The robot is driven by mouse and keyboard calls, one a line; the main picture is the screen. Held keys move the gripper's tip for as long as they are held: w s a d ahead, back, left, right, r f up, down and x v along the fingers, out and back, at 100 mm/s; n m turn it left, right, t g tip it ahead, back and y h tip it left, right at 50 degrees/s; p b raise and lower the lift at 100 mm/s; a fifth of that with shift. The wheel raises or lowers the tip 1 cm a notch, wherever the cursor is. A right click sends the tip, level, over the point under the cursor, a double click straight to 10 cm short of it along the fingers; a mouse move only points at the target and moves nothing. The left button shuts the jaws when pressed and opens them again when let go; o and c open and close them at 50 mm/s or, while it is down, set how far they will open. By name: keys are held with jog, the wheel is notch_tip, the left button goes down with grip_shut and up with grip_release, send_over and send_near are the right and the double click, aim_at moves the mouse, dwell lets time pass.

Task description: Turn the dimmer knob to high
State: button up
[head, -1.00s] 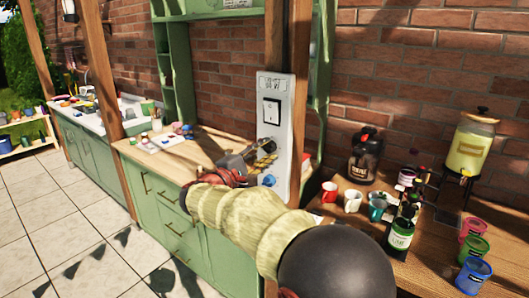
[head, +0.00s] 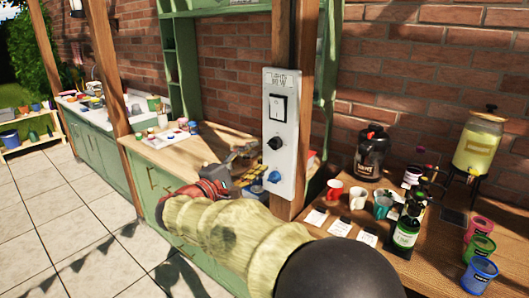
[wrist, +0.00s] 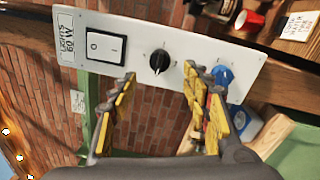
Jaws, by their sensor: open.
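A white control panel (head: 296,150) is mounted on a wooden post, with a black knob (head: 274,144) below its switch and a blue knob (head: 274,177) lower down. In the wrist view the panel (wrist: 190,58) lies sideways. The black knob (wrist: 159,62) shows between my fingertips, with a small pale mark on its lower side. The blue knob (wrist: 222,75) is partly behind the right finger. My gripper (head: 248,163), with yellow finger pads, is open and empty just left of the panel in the head view. It also shows in the wrist view (wrist: 160,85), apart from the black knob.
A black-and-white rocker switch (head: 277,107) is above the black knob. A wooden table (head: 440,262) at right holds cups, a dark jar (head: 371,152), bottles and a drink dispenser (head: 478,145). A green cabinet (head: 150,190) with a cluttered wooden top is at left.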

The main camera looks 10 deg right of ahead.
jog(key=shift+v, duration=2.05)
notch_tip(320, 180, down, 12)
jog(key=s+n+g+y, duration=0.1)
jog(key=s+g+y, duration=0.2)
jog(key=s+d+f+m+g+y+p, duration=0.1)
jog(key=s+d+f+g+y, duration=0.15)
jog(key=s, duration=0.35)
jog(key=s+d+f+m+g+y, duration=0.1)
jog(key=s+d+f+g, duration=0.1)
jog(key=s+d+f, duration=0.3)
jog(key=s+r+m+g+y+p, duration=0.1)
jog(key=s+m+g+y+p, duration=0.35)
jog(key=s, duration=1.15)
jog(key=s+d+r+m+t+y+p, duration=0.1)
jog(key=s+d+r+m+t, duration=0.3)
jog(key=r, duration=0.4)
jog(key=shift+s+d+r+m+t+y, duration=0.2)
jog(key=shift+s+d+m+t+y, duration=0.2)
jog(key=shift+s+d+m+y, duration=0.45)
